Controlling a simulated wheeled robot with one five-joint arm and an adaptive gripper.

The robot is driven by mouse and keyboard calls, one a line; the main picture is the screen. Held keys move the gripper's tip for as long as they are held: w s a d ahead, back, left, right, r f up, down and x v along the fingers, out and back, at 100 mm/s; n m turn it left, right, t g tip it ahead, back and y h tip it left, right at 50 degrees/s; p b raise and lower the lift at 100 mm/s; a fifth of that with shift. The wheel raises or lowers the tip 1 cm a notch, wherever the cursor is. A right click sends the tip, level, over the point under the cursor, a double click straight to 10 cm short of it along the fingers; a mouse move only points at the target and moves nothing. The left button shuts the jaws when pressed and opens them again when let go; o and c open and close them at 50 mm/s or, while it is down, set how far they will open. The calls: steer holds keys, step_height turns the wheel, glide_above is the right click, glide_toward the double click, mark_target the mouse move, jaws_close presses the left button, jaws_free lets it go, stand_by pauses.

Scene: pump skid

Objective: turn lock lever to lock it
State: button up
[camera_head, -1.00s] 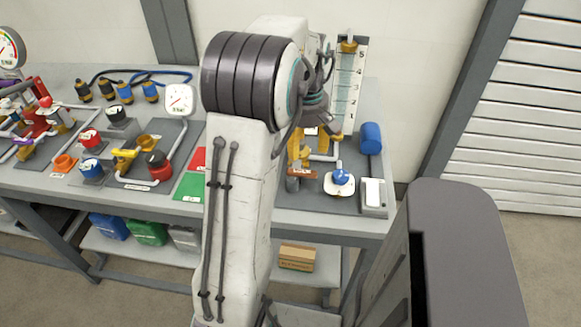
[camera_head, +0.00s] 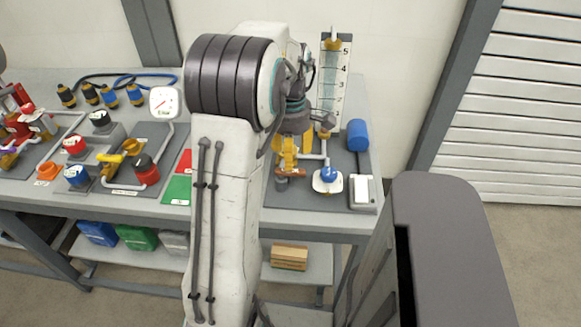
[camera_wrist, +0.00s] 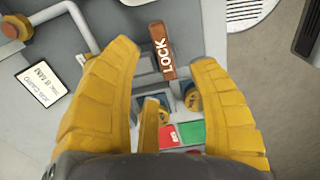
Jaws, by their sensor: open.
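The lock lever (camera_wrist: 162,52) is a reddish-brown bar marked LOCK, seen in the wrist view between the tips of my yellow fingers. My gripper (camera_wrist: 164,56) is open, with one finger on each side of the lever and visible gaps to it. In the head view my gripper (camera_head: 288,158) hangs low over the right part of the bench. There the brown lever (camera_head: 293,173) shows only partly at the fingers. The lever's pivot is hard to make out.
A blue knob on a white base (camera_head: 328,180) and a white switch box (camera_head: 363,191) stand right of the gripper. A blue cylinder (camera_head: 357,135) and a level gauge (camera_head: 335,75) are behind. Red and green pads (camera_head: 176,188) lie to the left, beyond my arm.

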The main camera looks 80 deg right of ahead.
mark_target(290, 174)
steer(key=shift+f, duration=2.55)
steer(key=shift+c, duration=0.2)
jaws_close()
